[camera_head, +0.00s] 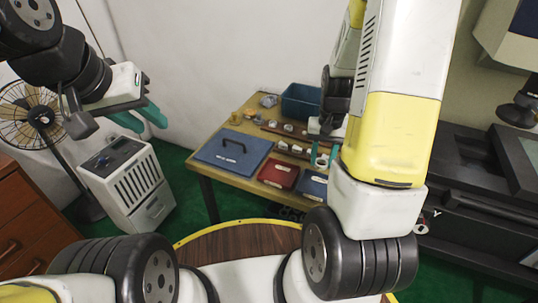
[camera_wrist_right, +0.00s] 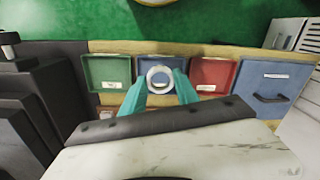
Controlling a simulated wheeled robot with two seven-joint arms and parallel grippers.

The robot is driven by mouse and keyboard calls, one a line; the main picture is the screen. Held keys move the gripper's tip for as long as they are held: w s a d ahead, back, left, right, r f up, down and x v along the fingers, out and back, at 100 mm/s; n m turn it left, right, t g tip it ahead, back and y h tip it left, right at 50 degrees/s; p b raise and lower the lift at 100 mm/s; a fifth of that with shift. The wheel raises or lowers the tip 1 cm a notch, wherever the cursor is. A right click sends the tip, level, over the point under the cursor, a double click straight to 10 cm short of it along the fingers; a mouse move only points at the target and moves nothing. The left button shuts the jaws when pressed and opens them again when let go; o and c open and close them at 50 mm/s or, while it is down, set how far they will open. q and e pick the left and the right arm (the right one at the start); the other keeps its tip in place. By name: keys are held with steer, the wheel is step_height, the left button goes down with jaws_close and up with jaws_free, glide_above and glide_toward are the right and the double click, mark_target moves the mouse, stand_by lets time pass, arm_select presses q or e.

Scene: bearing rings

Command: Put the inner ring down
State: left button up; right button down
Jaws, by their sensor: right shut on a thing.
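My right gripper (camera_wrist_right: 161,76) is shut on the inner ring (camera_wrist_right: 149,74), a pale metal ring held between the teal fingertips. In the right wrist view the ring appears over the small blue tray (camera_wrist_right: 143,63); I cannot tell its height above it. In the head view my right gripper (camera_head: 322,157) is over the wooden table (camera_head: 202,168), behind the small blue tray (camera_head: 311,190), partly hidden by my arm. My left gripper (camera_head: 141,117) is open and empty, raised in the air left of the table.
A red tray (camera_head: 277,180) and a green tray (camera_wrist_right: 108,86) flank the small blue tray. A larger blue panel with a handle (camera_head: 225,158) lies at the left. A blue bin (camera_head: 300,103) and several small parts stand at the back. Dark machinery (camera_head: 465,190) stands at the right.

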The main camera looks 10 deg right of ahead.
steer(key=shift+m, duration=0.4)
steer(key=f, duration=1)
steer(key=shift+w+a+f, duration=0.15)
steer(key=shift+w+a, duration=0.05)
steer(key=shift+w, duration=0.1)
steer(key=shift+w+a+f, duration=0.1)
steer(key=shift+w+f, duration=0.1)
steer(key=shift+f, duration=0.1)
glide_above(279, 175)
steer(key=shift+f, duration=2.5)
steer(key=shift+f, duration=0.1)
steer(key=c, duration=0.9)
jaws_free()
